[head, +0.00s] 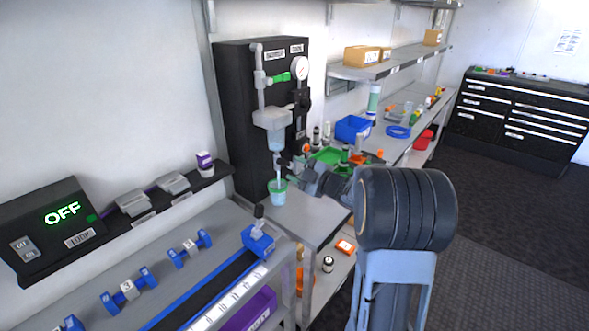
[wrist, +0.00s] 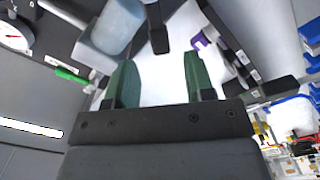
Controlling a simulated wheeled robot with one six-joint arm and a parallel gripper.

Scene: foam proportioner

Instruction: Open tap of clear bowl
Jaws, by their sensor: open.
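The clear bowl (head: 273,137) is a translucent bluish vessel under a whitish housing on the black panel. In the wrist view the bowl (wrist: 118,27) is at the upper left, beyond my fingers. A black lever-like part (wrist: 157,30) next to it looks like its tap; I cannot tell whether it is turned open. My gripper (wrist: 157,78) has two green fingers spread apart with nothing between them; the dark part lies beyond their tips. In the head view my arm reaches from the right to just below the bowl, and its wrist partly hides that area.
A clear cup with a green band (head: 278,192) stands below the bowl at the bench edge. A gauge (head: 300,68) and a green valve handle (head: 300,75) are on the black panel (head: 240,110). A blue bin (head: 353,128) and small items crowd the bench behind my arm.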

